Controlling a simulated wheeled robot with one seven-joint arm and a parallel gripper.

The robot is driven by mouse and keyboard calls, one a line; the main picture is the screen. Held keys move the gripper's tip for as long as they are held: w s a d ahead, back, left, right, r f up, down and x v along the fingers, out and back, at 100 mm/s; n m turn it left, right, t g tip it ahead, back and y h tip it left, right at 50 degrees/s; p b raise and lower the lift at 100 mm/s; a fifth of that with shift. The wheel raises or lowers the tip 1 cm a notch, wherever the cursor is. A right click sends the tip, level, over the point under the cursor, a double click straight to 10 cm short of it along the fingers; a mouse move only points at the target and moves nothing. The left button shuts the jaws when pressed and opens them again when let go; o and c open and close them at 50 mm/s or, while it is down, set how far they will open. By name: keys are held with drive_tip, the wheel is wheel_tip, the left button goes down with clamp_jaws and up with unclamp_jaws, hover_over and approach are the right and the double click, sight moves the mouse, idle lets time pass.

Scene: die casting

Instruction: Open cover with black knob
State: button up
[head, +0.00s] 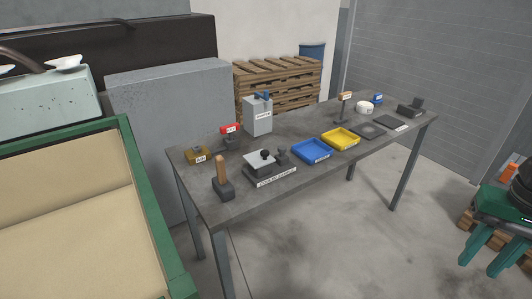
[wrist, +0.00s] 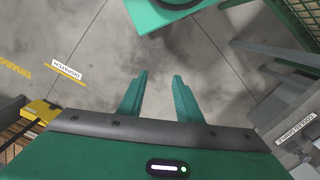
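The cover with the black knob (head: 264,154) is a pale plate on a dark box near the front of the grey table in the head view. It looks shut, lying flat on the box. A label reading roughly "cooled sample" is in front of it. My gripper (head: 480,268) is at the lower right of the head view, well to the right of the table and away from the cover. In the wrist view my gripper (wrist: 160,80) has its two green fingers apart with only floor between them. The cover is not clearly visible in the wrist view.
The table (head: 235,205) also holds a wooden-handled tool (head: 221,175), a small dark block right beside the cover, a blue tray (head: 313,150), a yellow tray (head: 341,138) and a grey box (head: 258,116). A green-framed bin (head: 160,235) stands left. Floor in front is clear.

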drive_tip(key=shift+o, duration=0.6)
drive_tip(key=shift+s+r, duration=0.15)
drive_tip(key=shift+s, duration=0.2)
drive_tip(key=n+t+y, duration=1)
drive_tip(key=n+y, duration=0.5)
drive_tip(key=n, duration=0.3)
approach(268, 154)
drive_tip(key=x, duration=1.1)
drive_tip(key=shift+w+a, duration=0.15)
drive_tip(key=shift+w, duration=0.05)
drive_tip(key=shift+c, duration=0.6)
